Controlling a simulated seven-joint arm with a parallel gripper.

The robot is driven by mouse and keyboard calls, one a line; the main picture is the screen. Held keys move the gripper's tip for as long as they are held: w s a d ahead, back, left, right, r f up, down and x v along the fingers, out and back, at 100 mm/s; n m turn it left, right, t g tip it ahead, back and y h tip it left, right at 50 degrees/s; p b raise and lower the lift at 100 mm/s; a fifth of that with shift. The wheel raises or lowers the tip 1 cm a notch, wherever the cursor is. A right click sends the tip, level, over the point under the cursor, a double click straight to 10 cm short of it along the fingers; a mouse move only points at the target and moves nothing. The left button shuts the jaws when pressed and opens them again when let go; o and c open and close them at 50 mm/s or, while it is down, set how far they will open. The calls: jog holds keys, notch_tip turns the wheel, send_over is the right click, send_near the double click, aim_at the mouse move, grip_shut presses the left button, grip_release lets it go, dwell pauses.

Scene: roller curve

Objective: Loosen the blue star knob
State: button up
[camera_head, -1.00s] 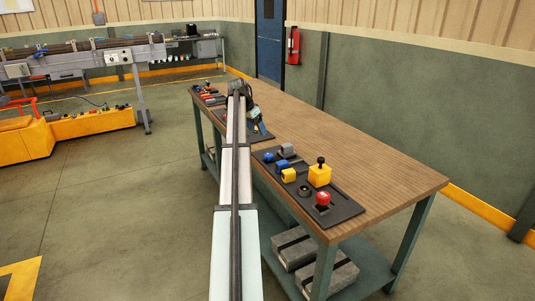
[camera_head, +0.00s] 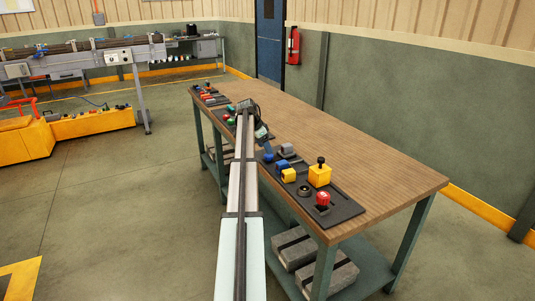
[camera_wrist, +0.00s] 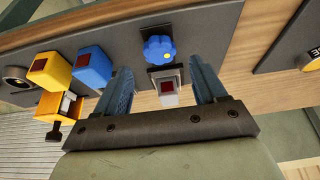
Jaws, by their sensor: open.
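In the head view my gripper (camera_head: 266,146) is over the far-left end of the near panel, close to the knob (camera_head: 268,157). The exact gap between them cannot be told.
A grey block with a red square (camera_wrist: 168,88) is beside the knob, seen between my fingers. Blue (camera_wrist: 94,67) and yellow (camera_wrist: 55,69) blocks lie to its left. In the head view, a yellow box with a black knob (camera_head: 319,174) and a red button (camera_head: 322,198) are nearby.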

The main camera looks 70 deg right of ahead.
aim_at(269, 157)
jog(key=shift+x, duration=2.25)
jog(key=c, duration=1.1)
